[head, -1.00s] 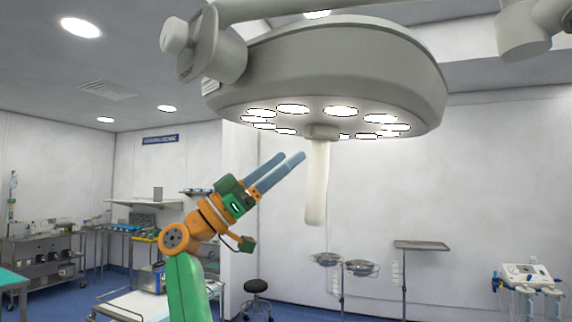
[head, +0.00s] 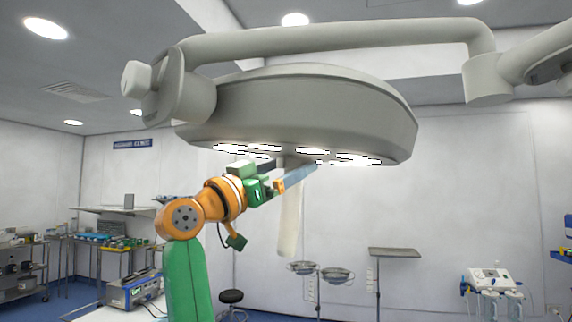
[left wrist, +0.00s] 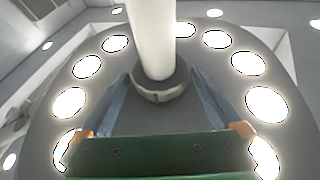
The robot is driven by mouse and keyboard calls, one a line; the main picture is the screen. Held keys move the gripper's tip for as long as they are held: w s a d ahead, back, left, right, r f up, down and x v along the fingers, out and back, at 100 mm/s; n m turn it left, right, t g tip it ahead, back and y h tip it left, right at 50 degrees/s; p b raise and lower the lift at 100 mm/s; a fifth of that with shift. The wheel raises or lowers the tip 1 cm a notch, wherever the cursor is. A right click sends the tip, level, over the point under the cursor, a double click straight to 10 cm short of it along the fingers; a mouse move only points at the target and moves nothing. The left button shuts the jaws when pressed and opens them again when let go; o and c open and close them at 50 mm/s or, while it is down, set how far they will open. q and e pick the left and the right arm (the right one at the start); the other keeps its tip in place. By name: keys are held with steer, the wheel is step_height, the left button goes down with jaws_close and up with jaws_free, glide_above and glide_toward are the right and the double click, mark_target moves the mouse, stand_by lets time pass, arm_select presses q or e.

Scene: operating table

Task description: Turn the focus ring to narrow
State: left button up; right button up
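The surgical lamp (head: 300,105) hangs overhead with a pale handle (head: 290,225) pointing down from its centre. The grey focus ring (left wrist: 160,88) sits at the handle's root in the left wrist view; in the head view my gripper mostly hides it. My left gripper (head: 292,168) is raised under the lamp, one finger in front of the handle's top and one behind. In the left wrist view its blue-grey fingers (left wrist: 162,78) are apart, one on each side of the ring. I cannot tell whether they touch it. My right gripper is not in view.
Lit lamps ring the underside of the lamp head close around my left gripper. The lamp's support arm (head: 330,42) runs above. Stands with basins (head: 320,272), a tray stand (head: 394,253) and a stool (head: 231,296) are below and farther back.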

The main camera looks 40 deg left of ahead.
arm_select(q)
steer(key=shift+s, duration=0.1)
steer(key=c, duration=1)
steer(key=shift+a+m+h, duration=0.1)
steer(key=shift+m+h, duration=0.3)
steer(key=shift+h, duration=0.6)
steer(key=shift+c, duration=0.2)
steer(key=o, duration=1.1)
steer(key=shift+f, duration=0.15)
steer(key=b+v, duration=0.4)
steer(key=v, duration=0.3)
